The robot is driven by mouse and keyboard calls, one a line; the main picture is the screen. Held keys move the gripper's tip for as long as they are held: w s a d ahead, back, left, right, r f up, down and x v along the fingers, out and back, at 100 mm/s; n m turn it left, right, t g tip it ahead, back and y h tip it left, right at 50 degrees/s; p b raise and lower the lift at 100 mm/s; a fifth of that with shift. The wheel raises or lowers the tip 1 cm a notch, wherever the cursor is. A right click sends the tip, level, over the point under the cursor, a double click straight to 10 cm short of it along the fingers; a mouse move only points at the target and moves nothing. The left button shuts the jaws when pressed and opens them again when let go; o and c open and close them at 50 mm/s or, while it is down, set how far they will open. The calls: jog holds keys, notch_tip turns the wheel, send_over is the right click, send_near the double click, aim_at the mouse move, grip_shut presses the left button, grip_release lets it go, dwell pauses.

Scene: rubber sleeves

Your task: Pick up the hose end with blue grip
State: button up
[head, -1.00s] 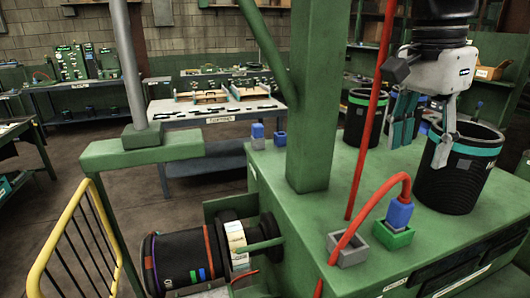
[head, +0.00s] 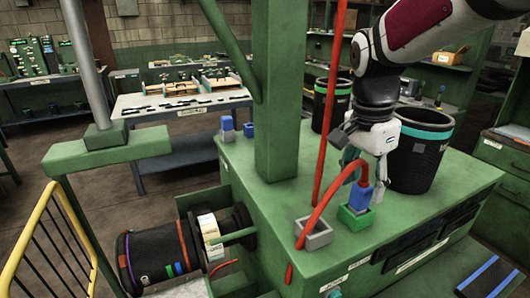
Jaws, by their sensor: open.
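The hose end with blue grip (head: 361,194) stands upright in a green square holder (head: 357,218) on the green machine top. Its red hose (head: 318,211) arches from the top of the grip down to the left. My gripper (head: 367,180) is open, pointing down, at the grip in the picture. One teal finger shows left of the grip's top and a grey finger to its right. I cannot tell whether either finger touches the grip or how much depth lies between them.
A black sleeve with a teal band (head: 419,150) stands close behind and right of my gripper. An empty grey holder (head: 313,233) sits left of the green one. A vertical red hose (head: 329,110) and a thick green post (head: 277,100) stand farther left.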

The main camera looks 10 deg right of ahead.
jog(key=shift+f, duration=0.75)
grip_shut()
notch_tip(320, 180, up, 10)
jog(key=shift+r+b, duration=0.1)
jog(key=shift+b, duration=0.35)
